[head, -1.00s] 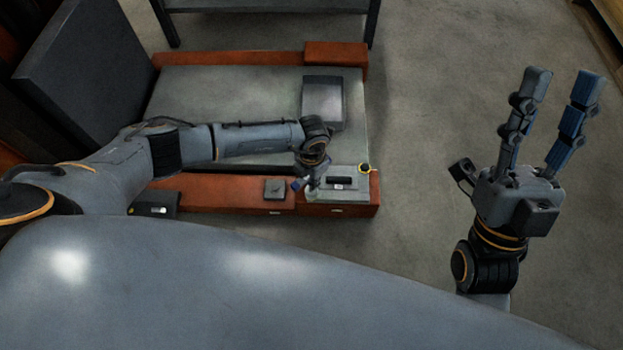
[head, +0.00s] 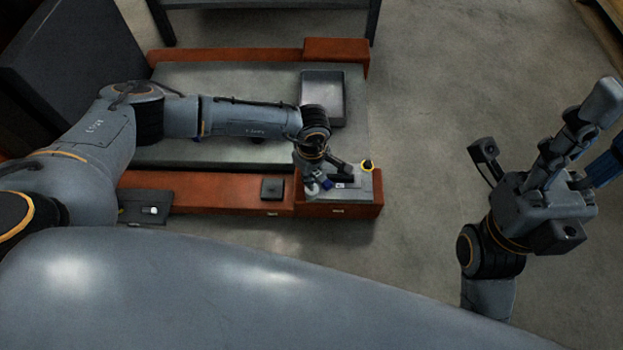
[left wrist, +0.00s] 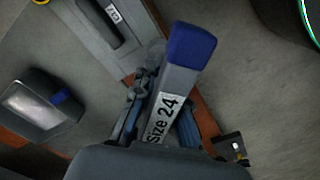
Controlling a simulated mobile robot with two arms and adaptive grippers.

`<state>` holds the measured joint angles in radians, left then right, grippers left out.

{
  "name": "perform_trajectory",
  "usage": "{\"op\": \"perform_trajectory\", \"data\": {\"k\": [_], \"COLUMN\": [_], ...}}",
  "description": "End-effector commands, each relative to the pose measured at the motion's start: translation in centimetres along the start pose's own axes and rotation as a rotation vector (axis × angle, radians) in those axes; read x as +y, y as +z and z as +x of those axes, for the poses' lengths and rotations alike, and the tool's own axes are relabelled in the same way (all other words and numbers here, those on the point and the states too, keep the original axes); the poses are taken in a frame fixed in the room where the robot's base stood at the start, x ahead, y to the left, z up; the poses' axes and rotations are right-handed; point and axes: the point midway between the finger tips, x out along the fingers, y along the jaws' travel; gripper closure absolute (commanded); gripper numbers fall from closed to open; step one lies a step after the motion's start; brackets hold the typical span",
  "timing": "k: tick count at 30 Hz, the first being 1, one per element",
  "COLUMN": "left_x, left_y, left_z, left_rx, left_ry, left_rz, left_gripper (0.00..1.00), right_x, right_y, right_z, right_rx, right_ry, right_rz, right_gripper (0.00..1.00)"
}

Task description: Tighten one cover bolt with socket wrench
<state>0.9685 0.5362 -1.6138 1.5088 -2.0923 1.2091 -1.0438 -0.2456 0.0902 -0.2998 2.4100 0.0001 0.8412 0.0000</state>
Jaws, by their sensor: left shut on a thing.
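My left gripper (head: 322,178) is over the grey plate at the right end of the red-edged bench. It is shut on a grey wrench with a blue end and a "Size 24" label, which shows large in the left wrist view (left wrist: 178,85). The wrench's far end and most of the grip are hidden there. A labelled plate with a black bar (head: 341,180) lies beside the gripper; it also shows in the left wrist view (left wrist: 112,28). My right gripper (head: 606,128) is open and empty over the floor at the right. I cannot make out a cover bolt.
An empty grey tray (head: 322,106) stands on the bench top (head: 250,78). A yellow-ringed dark knob (head: 367,166) is right of the plate. A dark square block (head: 272,189) lies on the red front edge. The floor right of the bench is clear.

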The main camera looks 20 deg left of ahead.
Motion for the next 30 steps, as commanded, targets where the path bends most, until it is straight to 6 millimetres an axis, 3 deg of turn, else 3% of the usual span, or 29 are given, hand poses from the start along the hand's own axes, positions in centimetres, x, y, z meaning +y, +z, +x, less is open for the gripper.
{"op": "perform_trajectory", "data": {"k": [5,13,21,30], "left_x": [0.0,0.0,0.0,0.0], "left_y": [0.0,0.0,0.1,0.0], "left_z": [0.0,-0.1,-1.7,-1.7], "left_rx": [0.0,0.0,-0.001,-0.001], "left_ry": [0.0,0.0,0.0,0.0], "left_rz": [0.119,0.12,0.118,-0.109], "left_gripper": [1.0,1.0,1.0,1.0], "right_x": [0.0,0.0,0.0,0.0], "right_y": [0.1,0.1,-0.1,-0.4], "right_z": [0.2,0.3,-0.3,-0.5], "right_rx": [0.016,0.015,-0.026,-0.049], "right_ry": [-0.006,-0.006,0.01,0.02], "right_rz": [-0.002,-0.002,0.003,0.006], "right_gripper": [0.6,0.6,0.6,0.6]}}
